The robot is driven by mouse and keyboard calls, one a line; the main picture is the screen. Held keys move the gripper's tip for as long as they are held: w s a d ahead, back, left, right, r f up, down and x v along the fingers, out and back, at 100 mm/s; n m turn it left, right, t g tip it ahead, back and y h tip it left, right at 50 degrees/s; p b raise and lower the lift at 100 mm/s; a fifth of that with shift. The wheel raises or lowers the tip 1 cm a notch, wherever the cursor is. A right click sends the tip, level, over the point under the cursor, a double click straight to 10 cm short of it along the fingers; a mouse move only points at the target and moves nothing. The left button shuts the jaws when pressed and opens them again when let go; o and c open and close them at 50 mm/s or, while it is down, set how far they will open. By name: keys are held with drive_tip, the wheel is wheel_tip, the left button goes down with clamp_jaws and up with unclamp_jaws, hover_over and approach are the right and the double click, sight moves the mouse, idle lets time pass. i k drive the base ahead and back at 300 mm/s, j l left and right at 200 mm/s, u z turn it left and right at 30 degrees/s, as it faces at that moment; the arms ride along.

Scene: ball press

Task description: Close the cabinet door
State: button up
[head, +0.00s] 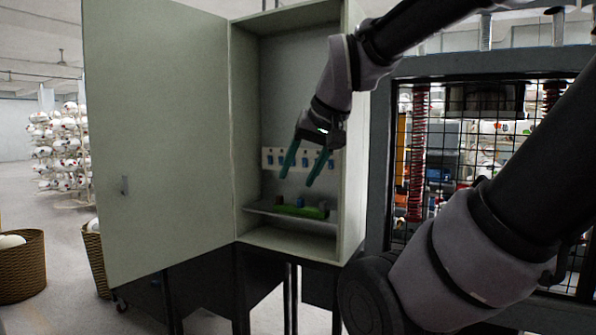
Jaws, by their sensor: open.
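The grey-green metal cabinet (353,215) stands in the middle of the head view, its front open. Its door (160,140) is swung wide open to the left, hinged on the cabinet's left side.
Inside the cabinet are a shelf (262,209) with a green item (303,212) and a pale strip with blue parts (271,158). A meshed machine frame (376,200) stands at right. Wicker baskets (22,268) and a rack of balls (62,150) are at left. Open floor shows left of the door.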

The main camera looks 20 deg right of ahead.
sight(155, 72)
drive_tip(key=j+u, duration=0.1)
drive_tip(key=u, duration=0.3)
drive_tip(key=i+j+u, duration=0.1)
drive_tip(key=u, duration=0.3)
drive_tip(key=i+u, duration=0.15)
drive_tip(key=u, duration=0.25)
drive_tip(key=i+u, duration=0.1)
drive_tip(key=u, duration=0.3)
drive_tip(key=i, duration=0.95)
drive_tip(key=i+j+z, duration=0.1)
drive_tip(key=i, duration=0.9)
drive_tip(key=i+j, duration=0.15)
drive_tip(key=i, duration=0.8)
drive_tip(key=i+j, duration=0.1)
drive_tip(key=i, duration=0.9)
drive_tip(key=i+z, duration=0.15)
drive_tip(key=z, duration=4.1)
